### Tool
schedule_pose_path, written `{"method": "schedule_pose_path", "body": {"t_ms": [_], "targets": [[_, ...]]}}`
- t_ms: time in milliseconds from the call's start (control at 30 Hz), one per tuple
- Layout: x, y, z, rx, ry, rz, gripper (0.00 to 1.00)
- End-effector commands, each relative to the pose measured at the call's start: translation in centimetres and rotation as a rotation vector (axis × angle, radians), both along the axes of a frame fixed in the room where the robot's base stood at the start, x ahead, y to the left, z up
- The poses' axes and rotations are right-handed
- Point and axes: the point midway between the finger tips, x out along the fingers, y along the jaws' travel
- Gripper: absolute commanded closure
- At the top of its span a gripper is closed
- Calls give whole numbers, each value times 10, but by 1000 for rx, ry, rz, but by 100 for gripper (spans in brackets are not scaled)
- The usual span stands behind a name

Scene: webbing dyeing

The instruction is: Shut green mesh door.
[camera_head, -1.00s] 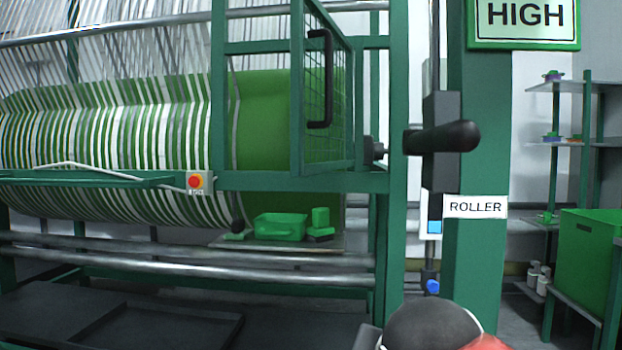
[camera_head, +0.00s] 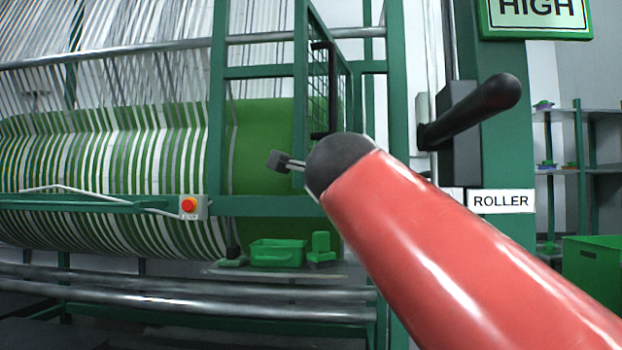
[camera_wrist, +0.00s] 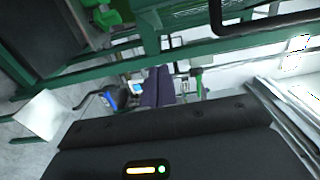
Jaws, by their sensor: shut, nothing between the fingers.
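The green mesh door (camera_head: 318,80) stands open in the head view, swung out from the green machine frame and seen almost edge-on. Its free edge is nearer to me. A black upright handle (camera_head: 332,85) is on it. My gripper (camera_head: 277,160) is shut and empty at the end of my red arm, below and left of the handle in the picture. My arm's dark wrist hides the door's lower corner. In the wrist view my gripper's dark fingers (camera_wrist: 158,76) are together, with a black bar like the door handle (camera_wrist: 265,27) at the upper right; I see no contact.
Behind the door is a large roller (camera_head: 262,140) with green and white webbing. A red button (camera_head: 189,205) sits on the front rail (camera_head: 260,206). A black lever (camera_head: 480,105) juts out at right, above the ROLLER sign (camera_head: 501,201). A green tray (camera_head: 277,254) lies below.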

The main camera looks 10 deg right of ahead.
Motion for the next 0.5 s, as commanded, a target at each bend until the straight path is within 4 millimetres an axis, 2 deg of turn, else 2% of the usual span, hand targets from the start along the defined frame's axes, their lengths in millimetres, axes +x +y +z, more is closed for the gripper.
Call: {"method": "schedule_pose_path", "body": {"t_ms": [100,300,367,500], "targets": [[27,-8,3,-1,4,-1,100],[67,-20,3,-2,4,0,100],[70,-7,1,-2,3,6,100],[79,7,1,-2,2,3,100]]}}
